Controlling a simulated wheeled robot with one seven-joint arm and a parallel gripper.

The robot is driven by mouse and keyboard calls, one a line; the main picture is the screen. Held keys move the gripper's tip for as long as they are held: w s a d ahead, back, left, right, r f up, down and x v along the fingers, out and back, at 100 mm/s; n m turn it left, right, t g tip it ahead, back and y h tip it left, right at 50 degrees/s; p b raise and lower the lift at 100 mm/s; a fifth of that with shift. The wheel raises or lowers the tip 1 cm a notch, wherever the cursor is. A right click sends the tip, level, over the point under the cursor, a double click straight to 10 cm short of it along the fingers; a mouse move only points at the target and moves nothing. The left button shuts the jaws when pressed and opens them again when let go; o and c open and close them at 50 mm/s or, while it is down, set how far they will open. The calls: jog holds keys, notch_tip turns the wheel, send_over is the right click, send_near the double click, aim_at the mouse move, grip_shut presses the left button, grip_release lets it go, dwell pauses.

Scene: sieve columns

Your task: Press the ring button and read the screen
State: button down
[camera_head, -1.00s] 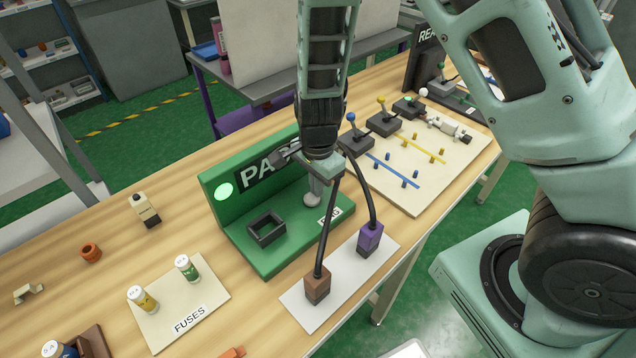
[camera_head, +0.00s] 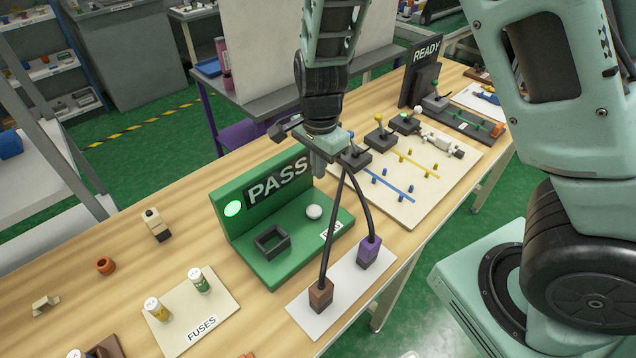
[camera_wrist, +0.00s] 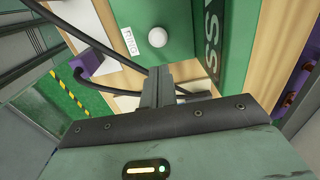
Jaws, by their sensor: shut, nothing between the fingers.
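A green tester (camera_head: 285,262) stands on the wooden bench, with an upright back panel and a flat base. Its screen (camera_head: 278,181) reads PASS, and a round lamp (camera_head: 233,208) beside it glows green. The white round button (camera_head: 314,212) sits on the base near a small white label; it also shows in the wrist view (camera_wrist: 157,37) by a label that seems to read RING. My gripper (camera_head: 320,165) is shut and empty, above and behind the button and apart from it. In the wrist view its fingers (camera_wrist: 157,85) point toward the button.
A dark square socket (camera_head: 272,241) is on the tester's base. Two black leads run to a brown block (camera_head: 320,295) and a purple block (camera_head: 369,251) on a white plate, close to my gripper. A FUSES board (camera_head: 200,315) lies left; a READY screen (camera_head: 426,50) stands far right.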

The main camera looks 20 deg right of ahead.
jog(key=shift+r, duration=1.5)
